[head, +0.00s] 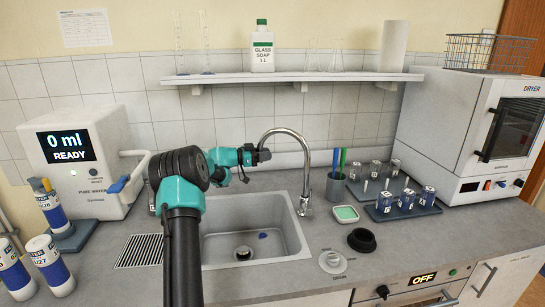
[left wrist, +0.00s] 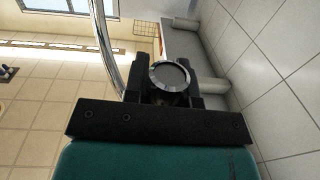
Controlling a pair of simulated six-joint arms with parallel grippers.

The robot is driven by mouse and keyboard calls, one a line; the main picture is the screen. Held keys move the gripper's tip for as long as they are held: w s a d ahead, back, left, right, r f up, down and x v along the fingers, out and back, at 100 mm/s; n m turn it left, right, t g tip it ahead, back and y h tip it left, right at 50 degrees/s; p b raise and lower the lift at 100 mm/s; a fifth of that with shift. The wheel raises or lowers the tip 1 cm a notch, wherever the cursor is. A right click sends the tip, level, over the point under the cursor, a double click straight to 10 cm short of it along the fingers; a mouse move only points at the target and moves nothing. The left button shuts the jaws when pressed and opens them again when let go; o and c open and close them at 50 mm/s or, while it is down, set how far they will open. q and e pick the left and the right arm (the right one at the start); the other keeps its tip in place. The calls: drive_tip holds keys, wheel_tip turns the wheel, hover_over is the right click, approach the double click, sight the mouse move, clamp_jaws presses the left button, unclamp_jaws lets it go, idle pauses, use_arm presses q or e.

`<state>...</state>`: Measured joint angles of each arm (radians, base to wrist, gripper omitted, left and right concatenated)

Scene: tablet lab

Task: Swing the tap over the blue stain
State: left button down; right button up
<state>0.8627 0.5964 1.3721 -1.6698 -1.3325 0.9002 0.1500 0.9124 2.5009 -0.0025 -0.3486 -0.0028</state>
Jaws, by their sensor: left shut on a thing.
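The chrome tap (head: 305,170) stands at the back right of the sink (head: 290,225), its curved spout reaching out to the left. My left gripper (head: 263,154) is at the spout's end, above the back part of the sink. In the left wrist view my left gripper (left wrist: 170,85) is shut on the round spout end, and the tap's curved tube (left wrist: 103,40) rises beside it. The blue stain (head: 263,235) is a small spot on the sink floor, right of the drain (head: 243,252) and nearer the front than the spout end. My right gripper is out of view.
A shelf (head: 290,78) with glassware hangs above. The water dispenser (head: 85,160) stands at the left.

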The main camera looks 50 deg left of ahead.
use_arm(q)
drive_tip(key=c, duration=1)
unclamp_jaws()
drive_tip(key=shift+o, duration=0.2)
drive_tip(key=v, duration=1.7)
drive_tip(key=shift+s, duration=0.2)
